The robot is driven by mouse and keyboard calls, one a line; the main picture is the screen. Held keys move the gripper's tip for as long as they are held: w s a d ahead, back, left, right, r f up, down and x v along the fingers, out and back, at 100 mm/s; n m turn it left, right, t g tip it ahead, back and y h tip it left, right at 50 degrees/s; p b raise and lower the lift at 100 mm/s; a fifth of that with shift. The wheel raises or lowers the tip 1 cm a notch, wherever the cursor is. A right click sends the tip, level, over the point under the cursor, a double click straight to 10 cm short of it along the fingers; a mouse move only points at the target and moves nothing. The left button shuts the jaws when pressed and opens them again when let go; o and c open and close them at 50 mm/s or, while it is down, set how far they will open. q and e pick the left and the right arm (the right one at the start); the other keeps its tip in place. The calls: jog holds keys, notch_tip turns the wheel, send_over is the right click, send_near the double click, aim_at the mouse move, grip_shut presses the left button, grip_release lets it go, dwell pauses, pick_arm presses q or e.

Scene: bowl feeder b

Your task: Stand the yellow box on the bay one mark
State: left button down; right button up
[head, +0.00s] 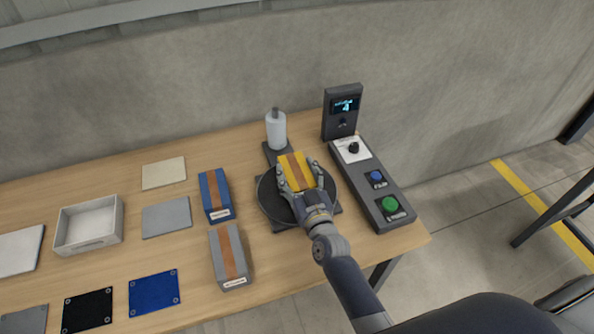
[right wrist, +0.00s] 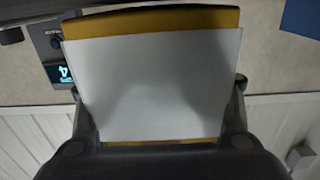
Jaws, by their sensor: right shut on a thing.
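The yellow box (head: 296,171) has a brown stripe and is at the black round turntable (head: 270,205) in the head view. My right gripper (head: 299,188) is shut on it, one finger on each side. In the right wrist view the box shows a large pale face (right wrist: 155,85) with yellow edges, between the fingers. I cannot tell whether the box touches the turntable. No mark can be read as bay one. My left gripper is not in view.
A blue box (head: 215,194) and a grey box (head: 228,256) stand left of the turntable. A bottle (head: 276,130) stands behind it, a control panel (head: 372,185) with a display to its right. Flat mats, including a blue one (head: 153,293), and a white tray (head: 90,222) lie left.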

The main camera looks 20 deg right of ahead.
dwell(0.3)
jog(key=shift+f, duration=0.1)
jog(key=o, duration=1.5)
jog(key=shift+s+d+f, duration=0.1)
